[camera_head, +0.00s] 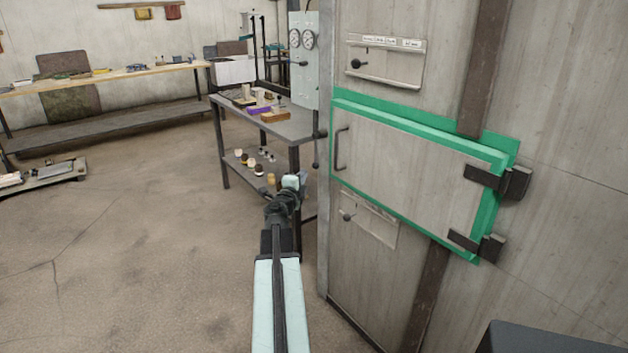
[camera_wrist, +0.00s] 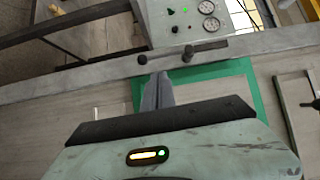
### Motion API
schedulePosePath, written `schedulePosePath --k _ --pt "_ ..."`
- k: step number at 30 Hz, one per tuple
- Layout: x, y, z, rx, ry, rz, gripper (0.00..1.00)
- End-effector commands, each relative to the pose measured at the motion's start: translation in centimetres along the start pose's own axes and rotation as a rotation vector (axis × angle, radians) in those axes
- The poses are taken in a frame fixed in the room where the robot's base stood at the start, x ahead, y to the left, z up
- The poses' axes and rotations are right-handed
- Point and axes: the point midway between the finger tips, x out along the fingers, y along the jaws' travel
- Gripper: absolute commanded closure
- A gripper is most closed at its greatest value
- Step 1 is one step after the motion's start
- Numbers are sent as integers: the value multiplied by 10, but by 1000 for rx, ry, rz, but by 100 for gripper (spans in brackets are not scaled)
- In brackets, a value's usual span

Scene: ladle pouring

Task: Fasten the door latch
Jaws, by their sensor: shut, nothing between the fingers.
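The furnace door (camera_head: 410,165) is a grey panel with a green edge, in a green frame on the grey wall. It lies at or close to its frame; I cannot tell if it is fully shut. Its dark handle (camera_head: 340,149) is near the left edge. A dark lever, seemingly the latch (camera_head: 316,152), hangs at the wall's left edge beside the door. My gripper (camera_head: 291,181) is left of and below this lever in the head view, apart from the handle. In the wrist view, its shut, empty fingers (camera_wrist: 158,88) point toward two dark knobs on the wall edge.
Dark hinges (camera_head: 488,182) stick out at the door's right side. A gauge panel (camera_head: 303,55) stands beyond the wall edge. A metal table (camera_head: 290,125) with small items is behind my gripper. A long workbench (camera_head: 110,76) lines the back wall.

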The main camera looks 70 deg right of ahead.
Motion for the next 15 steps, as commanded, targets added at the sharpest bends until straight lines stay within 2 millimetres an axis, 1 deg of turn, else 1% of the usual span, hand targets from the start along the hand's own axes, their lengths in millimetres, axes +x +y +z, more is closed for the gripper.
schedulePosePath --k 1,3,4,12,15 --pt "4 11 -16 17 37 7 100" --pt "6 13 -28 31 66 14 100" --pt "7 13 -30 34 72 15 100" --pt "7 12 -30 35 72 16 100" --pt "12 12 -29 35 71 15 100"
